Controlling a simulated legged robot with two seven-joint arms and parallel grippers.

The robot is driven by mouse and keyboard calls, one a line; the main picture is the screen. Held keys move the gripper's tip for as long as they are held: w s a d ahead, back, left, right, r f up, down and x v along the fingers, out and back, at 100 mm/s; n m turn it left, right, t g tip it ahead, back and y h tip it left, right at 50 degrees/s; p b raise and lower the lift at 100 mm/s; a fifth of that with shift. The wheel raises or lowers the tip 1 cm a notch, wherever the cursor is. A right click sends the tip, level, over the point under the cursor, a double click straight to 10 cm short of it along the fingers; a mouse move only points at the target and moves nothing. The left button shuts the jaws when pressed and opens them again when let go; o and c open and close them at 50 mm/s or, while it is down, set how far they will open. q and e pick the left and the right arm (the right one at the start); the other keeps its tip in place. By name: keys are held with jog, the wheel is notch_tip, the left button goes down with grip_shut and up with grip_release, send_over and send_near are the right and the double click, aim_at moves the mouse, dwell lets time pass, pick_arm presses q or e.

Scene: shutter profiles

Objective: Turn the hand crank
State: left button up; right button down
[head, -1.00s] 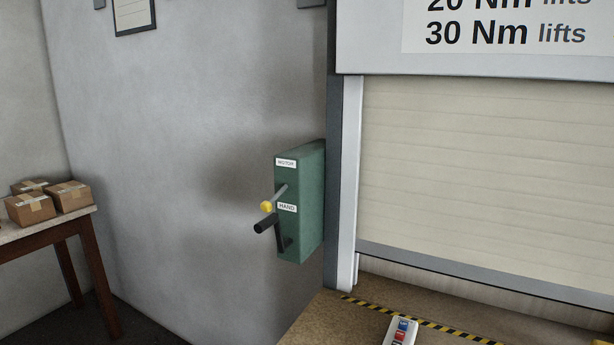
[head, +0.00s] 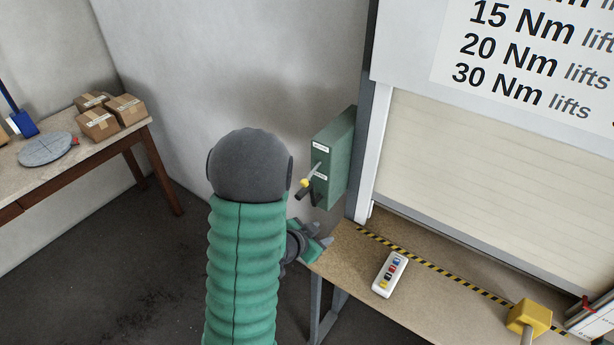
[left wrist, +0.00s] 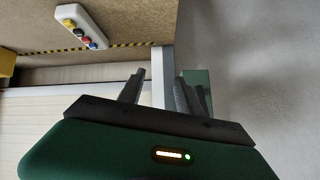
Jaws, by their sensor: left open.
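The green box (head: 336,160) with its MOTOR and HAND labels is on the grey wall left of the shutter. The hand crank's black grip (head: 301,193) sticks out from its front, beside a lever with a yellow knob (head: 304,183); the crank's lower part is hard to make out. My left gripper (head: 322,243) is below the box and crank, near the bench's left end, open and empty. In the left wrist view its two fingers (left wrist: 158,92) are apart, with part of the green box (left wrist: 198,80) behind one finger. My right gripper is not in view.
A bench (head: 350,256) with a striped edge holds a control pendant (head: 390,275) and a yellow block (head: 529,316). The roller shutter (head: 480,160) stands right of the box. A table (head: 70,165) at left holds cartons (head: 98,124). My left arm covers the middle foreground.

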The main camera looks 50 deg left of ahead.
pick_arm(q)
jog(key=s+a+r+n+t+y, duration=0.1)
jog(key=s+a+r+n+t, duration=0.1)
jog(key=s+a+r+t, duration=0.3)
jog(key=s+a+r+n+t+y, duration=0.1)
jog(key=s+t+y, duration=0.1)
jog(key=s, duration=0.6)
send_near(310, 186)
jog(key=shift+w+a+f+h+p, duration=0.2)
jog(key=shift+w+a, duration=0.1)
jog(key=shift+w, duration=0.25)
jog(key=shift+w+a+f+h+p, duration=0.1)
jog(key=shift+w+a+h+p, duration=0.1)
jog(key=shift+w+a, duration=0.25)
jog(key=x, duration=0.2)
jog(key=p+x, duration=0.1)
jog(key=x, duration=0.1)
jog(key=p+x, duration=0.1)
jog(key=x, duration=0.1)
jog(key=shift+w+a+f, duration=0.2)
jog(key=shift+w+a, duration=0.1)
jog(key=shift+a, duration=0.15)
jog(key=shift+d, duration=0.3)
jog(key=shift+c, duration=0.2)
jog(key=shift+r, duration=0.1)
jog(key=c, duration=0.5)
grip_shut()
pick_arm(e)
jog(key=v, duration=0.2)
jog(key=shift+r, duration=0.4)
